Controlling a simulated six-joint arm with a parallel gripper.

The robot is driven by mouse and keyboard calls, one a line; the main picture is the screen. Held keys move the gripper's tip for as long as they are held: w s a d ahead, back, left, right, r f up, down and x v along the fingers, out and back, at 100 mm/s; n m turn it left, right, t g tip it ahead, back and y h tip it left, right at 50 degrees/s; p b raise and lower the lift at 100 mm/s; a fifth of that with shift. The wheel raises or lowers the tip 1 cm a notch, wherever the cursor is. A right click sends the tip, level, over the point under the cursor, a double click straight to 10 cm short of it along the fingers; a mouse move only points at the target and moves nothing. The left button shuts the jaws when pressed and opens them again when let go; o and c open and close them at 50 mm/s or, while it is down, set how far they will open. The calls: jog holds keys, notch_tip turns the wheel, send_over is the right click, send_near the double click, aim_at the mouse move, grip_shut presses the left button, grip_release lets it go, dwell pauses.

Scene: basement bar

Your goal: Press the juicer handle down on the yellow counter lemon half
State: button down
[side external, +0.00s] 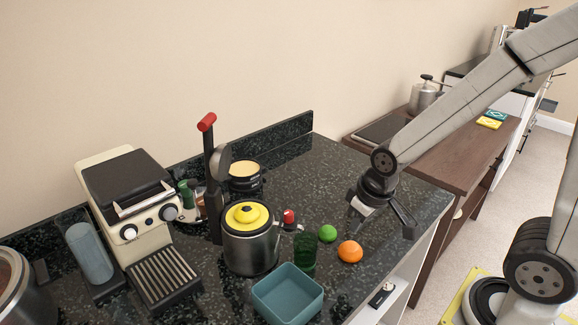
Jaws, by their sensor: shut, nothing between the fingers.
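The juicer (213,190) is a tall dark upright stand behind the silver kettle. Its handle (207,122) has a red grip and points up. A round grey plate is beside the post, below the grip. The kettle and small items hide the juicer's lower part. I cannot make out a lemon half for certain; the plain yellow shape in view is the kettle's knobbed yellow lid. My gripper (384,218) is over the counter's right end, pointing down, well right of the juicer. It is shut and empty, apart from the fruit.
The silver kettle (250,252) with its yellow lid (246,215) stands in front of the juicer. A green ball (327,233), an orange (350,251), a dark green glass (304,256) and a teal square bowl (288,294) are nearby.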

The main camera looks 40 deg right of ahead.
jog(key=w+a+r+n+t+y, duration=0.1)
jog(key=w+a+r, duration=0.2)
jog(key=w+r, duration=0.45)
jog(key=w+a+r+n+t, duration=0.1)
jog(key=w+a+r+n, duration=0.1)
jog(key=w+a+r, duration=0.35)
jog(key=w+a+r+n+y, duration=0.1)
jog(key=w+a+r, duration=0.1)
jog(key=r, duration=0.4)
jog(key=w+a+r+n+y, duration=0.1)
jog(key=w+a+r, duration=0.2)
jog(key=r, duration=0.3)
jog(key=w+a+r+n+t+y, duration=0.1)
jog(key=w+a+r, duration=0.2)
jog(key=r, duration=0.3)
jog(key=shift+w+a+r+n, duration=0.25)
jog(key=shift+w+n, duration=0.15)
jog(key=shift+w, duration=0.4)
jog(key=shift+f, duration=0.25)
jog(key=shift+w+a+f, duration=0.2)
jog(key=shift+w+f, duration=0.05)
jog(key=shift+f, duration=1.25)
jog(key=shift+w+a+f, duration=0.15)
jog(key=shift+w+f, duration=0.15)
jog(key=shift+f, duration=1.15)
jog(key=shift+w+a+f, duration=0.2)
jog(key=shift+w+f, duration=0.05)
jog(key=shift+f, duration=1.25)
jog(key=shift+s+d, duration=0.1)
jog(key=shift+s, duration=0.05)
